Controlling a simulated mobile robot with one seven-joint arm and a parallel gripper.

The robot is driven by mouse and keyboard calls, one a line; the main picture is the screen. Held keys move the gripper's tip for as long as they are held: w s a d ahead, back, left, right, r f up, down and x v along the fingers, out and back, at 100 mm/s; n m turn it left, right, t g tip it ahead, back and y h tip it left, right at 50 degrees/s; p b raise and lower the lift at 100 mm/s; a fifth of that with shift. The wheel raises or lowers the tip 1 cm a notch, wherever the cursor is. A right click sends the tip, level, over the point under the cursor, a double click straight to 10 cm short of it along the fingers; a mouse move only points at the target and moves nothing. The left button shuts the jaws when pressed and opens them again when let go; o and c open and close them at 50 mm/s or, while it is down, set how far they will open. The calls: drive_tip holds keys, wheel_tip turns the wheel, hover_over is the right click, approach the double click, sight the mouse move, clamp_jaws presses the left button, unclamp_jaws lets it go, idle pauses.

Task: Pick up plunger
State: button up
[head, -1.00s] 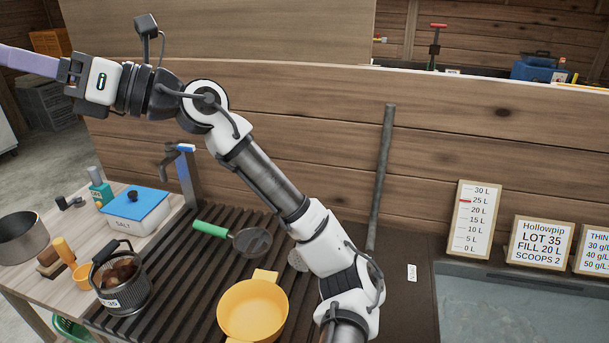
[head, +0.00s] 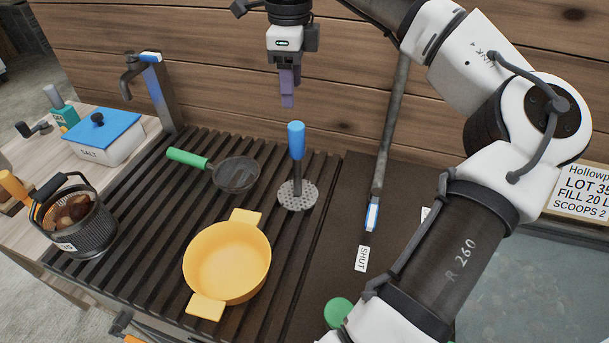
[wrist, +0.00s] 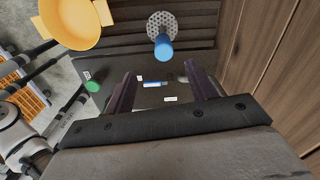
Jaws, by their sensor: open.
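The plunger stands upright on the dark slatted rack, with a blue handle (head: 297,140) on top and a round perforated metal disc (head: 297,195) at its base. My gripper (head: 288,102) points down, empty, a little above and behind the handle top in the head view, apart from it. In the wrist view my gripper (wrist: 160,70) shows two purple fingers spread apart with nothing between them. The plunger (wrist: 163,45) shows there just beyond the fingertips, its disc toward the top edge.
A yellow pot (head: 228,262) and a green-handled strainer (head: 237,175) lie on the rack left of the plunger. A grey upright pole (head: 390,130) stands to its right. A wooden wall (head: 210,60) rises behind. A salt box (head: 103,140) and basket (head: 80,225) are farther left.

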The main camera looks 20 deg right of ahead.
sight(293, 126)
drive_tip(key=shift+w+f, duration=0.15)
drive_tip(key=shift+f, duration=0.4)
wheel_tip(293, 126, down, 8)
drive_tip(key=shift+f+p, duration=0.2)
drive_tip(key=shift+p, duration=0.2)
drive_tip(key=shift+d+f+p, duration=0.2)
drive_tip(key=shift+f+p, duration=0.25)
drive_tip(key=shift+f, duration=0.85)
drive_tip(key=shift+d+f+p, duration=0.15)
drive_tip(key=shift+f+p, duration=0.3)
drive_tip(key=shift+f, duration=0.8)
clamp_jaws()
